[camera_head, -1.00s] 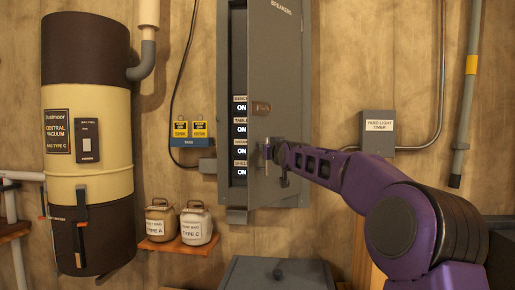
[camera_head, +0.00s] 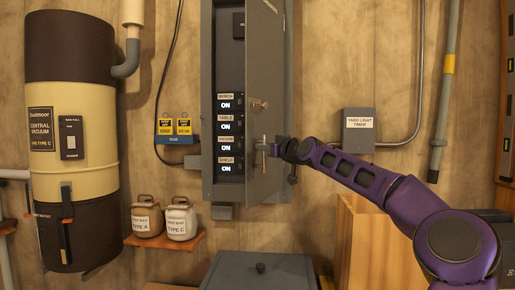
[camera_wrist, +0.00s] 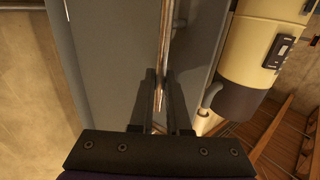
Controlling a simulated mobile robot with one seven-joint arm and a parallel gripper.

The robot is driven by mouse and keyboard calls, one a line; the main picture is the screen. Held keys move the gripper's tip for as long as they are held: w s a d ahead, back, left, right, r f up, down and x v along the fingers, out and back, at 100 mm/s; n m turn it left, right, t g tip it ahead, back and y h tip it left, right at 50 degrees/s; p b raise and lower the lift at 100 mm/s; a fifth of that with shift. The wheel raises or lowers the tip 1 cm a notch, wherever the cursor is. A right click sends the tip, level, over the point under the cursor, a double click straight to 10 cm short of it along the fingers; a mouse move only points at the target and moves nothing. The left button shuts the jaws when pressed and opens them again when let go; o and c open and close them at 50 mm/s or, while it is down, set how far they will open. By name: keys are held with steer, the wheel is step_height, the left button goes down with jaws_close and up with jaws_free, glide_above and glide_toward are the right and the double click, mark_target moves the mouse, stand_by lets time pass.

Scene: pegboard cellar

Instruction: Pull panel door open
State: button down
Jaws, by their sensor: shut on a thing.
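The grey breaker panel's door (camera_head: 265,75) is hinged on its right side and stands partly open, swung toward me. Inside the panel box (camera_head: 208,95), a column of breakers (camera_head: 231,127) marked ON shows at the left. A metal handle (camera_head: 263,152) stands on the door's outer face near its lower part. My gripper (camera_head: 277,149) is at this handle from the right, shut on it. In the wrist view the two dark fingers (camera_wrist: 161,95) reach along the door (camera_wrist: 105,65), with the thin handle bar between them.
A vacuum canister (camera_head: 75,120) and a shelf (camera_head: 165,242) with two jugs stand left. A grey chest (camera_head: 285,270) is below the panel.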

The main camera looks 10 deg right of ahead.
steer(key=s+d+r+n+g+y+p, duration=0.1)
steer(key=s+d+n+y+p, duration=0.1)
steer(key=d, duration=0.4)
steer(key=shift+s+d+n+y+p, duration=0.3)
steer(key=shift+d+y+p, duration=0.1)
steer(key=shift+y, duration=0.5)
steer(key=c, duration=1.3)
jaws_free()
steer(key=o, duration=0.4)
steer(key=shift+w, duration=0.15)
steer(key=shift+a+f, duration=0.1)
steer(key=shift+a, duration=0.05)
steer(key=shift+a, duration=0.1)
steer(key=b+v, duration=0.3)
steer(key=v, duration=1.4)
steer(key=shift+d, duration=0.35)
